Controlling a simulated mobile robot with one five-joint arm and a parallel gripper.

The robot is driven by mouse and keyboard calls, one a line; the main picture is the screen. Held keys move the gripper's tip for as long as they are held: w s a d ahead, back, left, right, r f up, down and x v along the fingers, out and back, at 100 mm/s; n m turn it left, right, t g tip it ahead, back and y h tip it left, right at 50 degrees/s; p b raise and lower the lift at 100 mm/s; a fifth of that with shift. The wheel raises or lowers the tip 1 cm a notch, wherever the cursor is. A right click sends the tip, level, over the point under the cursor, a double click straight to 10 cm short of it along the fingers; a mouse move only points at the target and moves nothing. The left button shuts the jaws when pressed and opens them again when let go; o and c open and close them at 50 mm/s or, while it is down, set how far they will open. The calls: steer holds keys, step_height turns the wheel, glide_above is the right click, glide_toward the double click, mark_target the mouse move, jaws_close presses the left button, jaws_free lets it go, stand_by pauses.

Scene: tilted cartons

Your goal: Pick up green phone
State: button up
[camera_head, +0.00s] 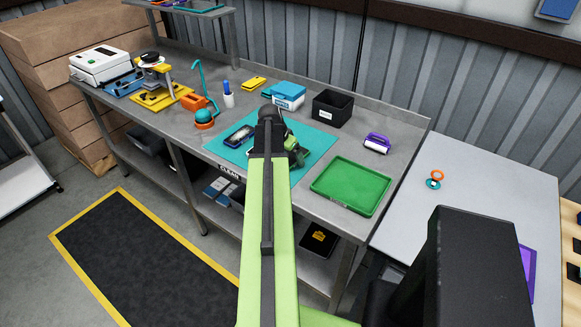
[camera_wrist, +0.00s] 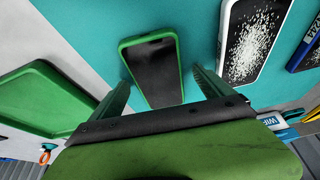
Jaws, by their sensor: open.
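The green phone (camera_wrist: 152,70) lies on a teal mat (camera_wrist: 195,45), with a dark screen and a green frame. In the wrist view, my gripper (camera_wrist: 162,80) is open, with one finger on each side of the phone's near part. The fingers appear apart from the phone, and nothing is held. Their height above it is hard to tell. In the head view, my arm reaches over the teal mat (camera_head: 318,142) and hides most of that spot, so I cannot make out the green phone there.
A white-framed phone (camera_wrist: 249,42) with a speckled screen lies close right of the right finger. A green tray (camera_head: 350,187) sits at the bench's front right. A black bin (camera_head: 332,105), blue-and-white box (camera_head: 288,97) and purple-and-white item (camera_head: 377,143) stand around the mat.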

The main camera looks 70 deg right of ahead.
steer(key=c, duration=1.7)
steer(key=shift+r+p, duration=0.2)
steer(key=shift+p, duration=0.1)
